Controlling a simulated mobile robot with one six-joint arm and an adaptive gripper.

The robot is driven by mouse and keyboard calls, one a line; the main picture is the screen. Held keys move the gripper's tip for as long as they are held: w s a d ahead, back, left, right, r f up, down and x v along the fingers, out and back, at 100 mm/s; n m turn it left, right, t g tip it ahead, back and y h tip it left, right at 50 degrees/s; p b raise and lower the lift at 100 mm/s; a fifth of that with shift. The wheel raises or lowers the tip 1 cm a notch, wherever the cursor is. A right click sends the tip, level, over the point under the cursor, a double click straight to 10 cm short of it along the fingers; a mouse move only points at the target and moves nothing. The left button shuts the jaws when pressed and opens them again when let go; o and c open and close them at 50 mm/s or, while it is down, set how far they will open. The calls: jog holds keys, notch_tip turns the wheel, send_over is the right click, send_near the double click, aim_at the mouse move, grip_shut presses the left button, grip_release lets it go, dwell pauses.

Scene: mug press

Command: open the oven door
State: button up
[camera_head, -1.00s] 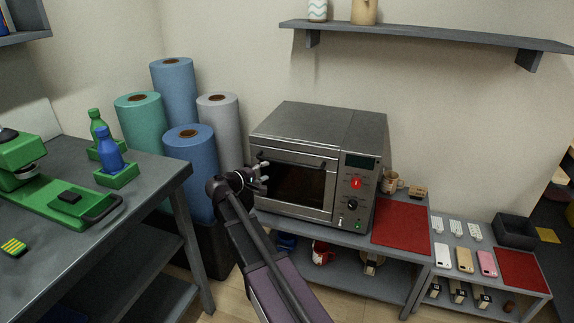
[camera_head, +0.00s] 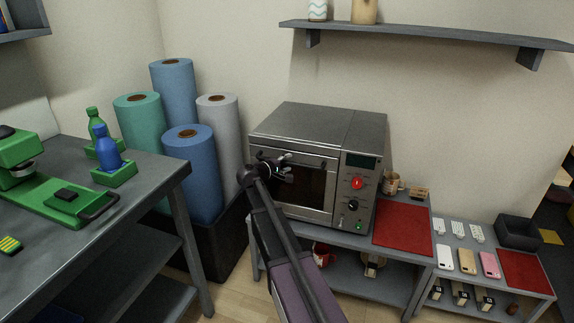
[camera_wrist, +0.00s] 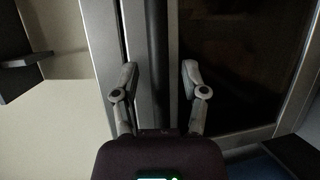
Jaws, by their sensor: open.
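The oven (camera_head: 318,125) is a grey metal box on a low grey table. Its door (camera_head: 331,190), with a dark window, looks shut. A dark handle bar (camera_head: 318,157) runs along the top of the door. My gripper (camera_head: 284,164) is in front of the upper left part of the door. In the wrist view my gripper (camera_wrist: 160,72) is open, and the handle bar (camera_wrist: 157,40) runs upright in the picture between its two fingers, apart from both. The dark door window (camera_wrist: 240,60) is on the right there. My gripper hides part of the door in the head view.
Several upright rolls, among them a blue one (camera_head: 190,175), stand in a dark bin (camera_head: 228,240) left of the oven. A dark workbench (camera_head: 150,190) is farther left. A red mat (camera_head: 403,228) lies right of the oven. Open floor shows in front.

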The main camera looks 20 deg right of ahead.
grip_shut()
jog(key=shift+a, duration=0.1)
dwell(0.3)
